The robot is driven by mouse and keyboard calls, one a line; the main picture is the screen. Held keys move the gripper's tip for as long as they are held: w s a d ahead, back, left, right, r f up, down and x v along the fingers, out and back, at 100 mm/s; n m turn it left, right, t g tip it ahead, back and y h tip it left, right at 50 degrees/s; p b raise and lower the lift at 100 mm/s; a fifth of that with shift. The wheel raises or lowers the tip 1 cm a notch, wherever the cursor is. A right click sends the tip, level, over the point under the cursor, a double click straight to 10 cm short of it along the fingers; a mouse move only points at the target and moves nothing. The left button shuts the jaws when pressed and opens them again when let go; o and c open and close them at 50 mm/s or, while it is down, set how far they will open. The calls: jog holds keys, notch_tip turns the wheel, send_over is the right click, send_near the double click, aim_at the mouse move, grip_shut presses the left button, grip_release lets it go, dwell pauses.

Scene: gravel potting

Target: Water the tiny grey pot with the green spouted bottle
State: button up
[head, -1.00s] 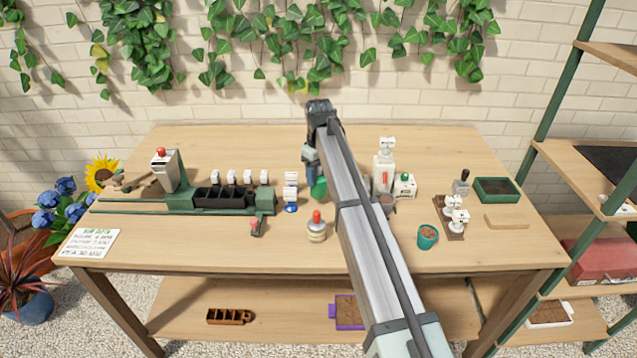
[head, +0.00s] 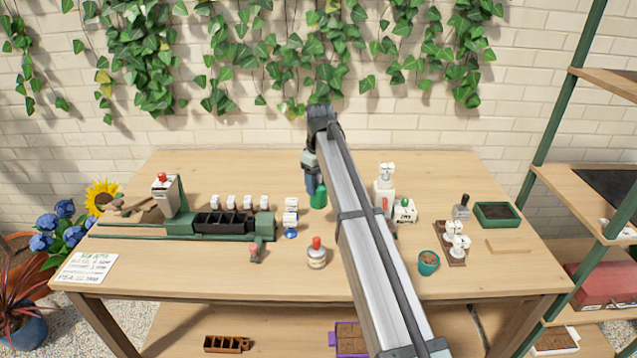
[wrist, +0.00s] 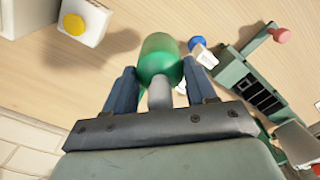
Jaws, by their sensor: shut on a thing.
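The green bottle (head: 318,196) is held in my gripper (head: 312,183) over the back middle of the table; the arm covers part of it. In the wrist view, the bottle (wrist: 160,55) sits between the two blue fingers of my gripper (wrist: 160,82), with a grey part between them. The fingers are shut on it. Its spout cannot be made out clearly. I cannot clearly see the tiny grey pot; my arm covers the area right of the middle. A teal pot with brown fill (head: 428,263) stands at the right front of the table.
A white dispenser (head: 384,195) and a white box (head: 404,211) stand right of my arm. A green rail machine (head: 180,228) fills the left.

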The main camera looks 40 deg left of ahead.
jog(key=shift+c, duration=0.4)
jog(key=w+d+m+g+y, duration=0.1)
jog(key=w+d+m+y, duration=0.4)
jog(key=m, duration=1.9)
jog(key=shift+w+d+f, duration=0.25)
jog(key=shift+w+d, duration=2.35)
jog(key=shift+d, duration=0.6)
jog(key=shift+y, duration=0.3)
jog(key=shift+a, duration=0.15)
